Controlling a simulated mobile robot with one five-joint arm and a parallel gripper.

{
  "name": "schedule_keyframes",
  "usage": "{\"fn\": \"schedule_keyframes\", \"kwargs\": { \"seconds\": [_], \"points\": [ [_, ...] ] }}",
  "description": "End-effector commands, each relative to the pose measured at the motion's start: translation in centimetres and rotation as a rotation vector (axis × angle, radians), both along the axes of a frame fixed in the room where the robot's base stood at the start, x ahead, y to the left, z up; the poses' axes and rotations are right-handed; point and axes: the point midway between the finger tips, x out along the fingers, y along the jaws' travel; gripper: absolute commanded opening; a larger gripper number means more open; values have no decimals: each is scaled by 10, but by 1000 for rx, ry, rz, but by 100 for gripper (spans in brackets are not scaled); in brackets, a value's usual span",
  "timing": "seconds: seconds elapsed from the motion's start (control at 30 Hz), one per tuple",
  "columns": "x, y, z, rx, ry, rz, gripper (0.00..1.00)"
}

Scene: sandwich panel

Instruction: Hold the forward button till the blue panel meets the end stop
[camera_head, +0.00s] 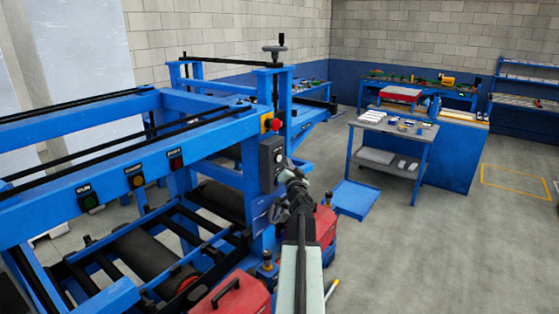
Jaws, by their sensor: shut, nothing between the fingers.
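A dark grey control box (270,162) is mounted on the blue machine frame (180,140), with a pale round button (278,156) on its face. I cannot read which control is the forward button. My gripper (288,172) is shut and empty at the box's lower right. The gripper partly overlaps the box in this view, and I cannot tell whether its tip touches a button. A blue plate (262,213) shows on the frame below the box; I cannot tell whether it is the blue panel. No end stop can be made out.
A red emergency button (275,125) sits above the box. Green (88,201), yellow (137,181) and red (176,164) buttons line the front beam. Red toolboxes (232,296) stand low nearby.

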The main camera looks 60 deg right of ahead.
Motion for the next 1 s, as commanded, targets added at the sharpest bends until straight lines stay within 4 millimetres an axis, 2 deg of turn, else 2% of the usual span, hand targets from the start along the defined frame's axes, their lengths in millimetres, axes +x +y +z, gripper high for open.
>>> {"fn": "schedule_keyframes", "kwargs": {
  "seconds": [1.0],
  "points": [
    [9,-1,0,0,0,0,0]
  ]
}}
